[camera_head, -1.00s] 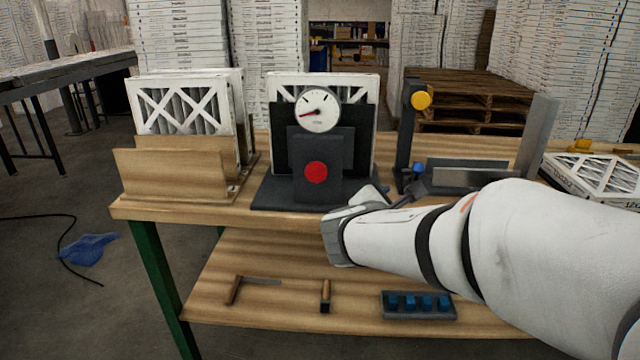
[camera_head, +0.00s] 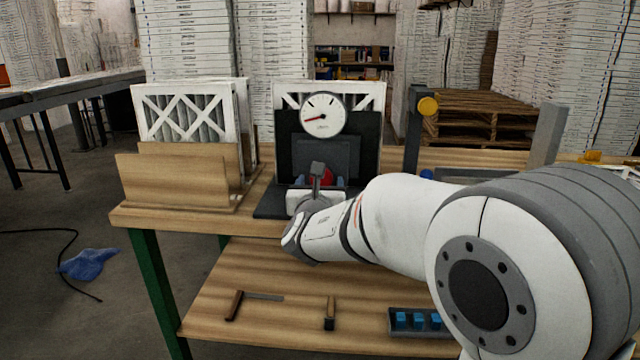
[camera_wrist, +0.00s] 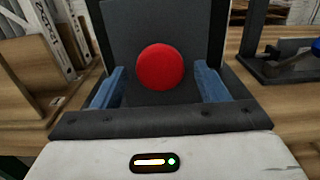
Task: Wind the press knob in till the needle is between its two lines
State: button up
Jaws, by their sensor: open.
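The press (camera_head: 288,140) is a dark upright frame on the bench with a filter behind it. Its round white gauge (camera_head: 323,115) has a red needle pointing left and slightly down; the dial's two lines are too small to place surely. The red press knob (camera_wrist: 160,67) shows whole in the wrist view; in the head view it is partly hidden behind my gripper (camera_head: 320,180). My gripper is in front of the knob, its blue fingers (camera_wrist: 104,88) spread to either side of it. The fingers look apart from the knob, and nothing is held.
A wooden rack (camera_head: 172,181) with white filters stands left of the press. A fixture with a yellow knob (camera_head: 428,106) stands to the right. The lower shelf (camera_head: 265,270) holds hand tools and a tray with blue pieces (camera_head: 418,335).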

jog(key=shift+w, duration=0.45)
jog(key=shift+c, duration=0.2)
jog(key=c, duration=0.9)
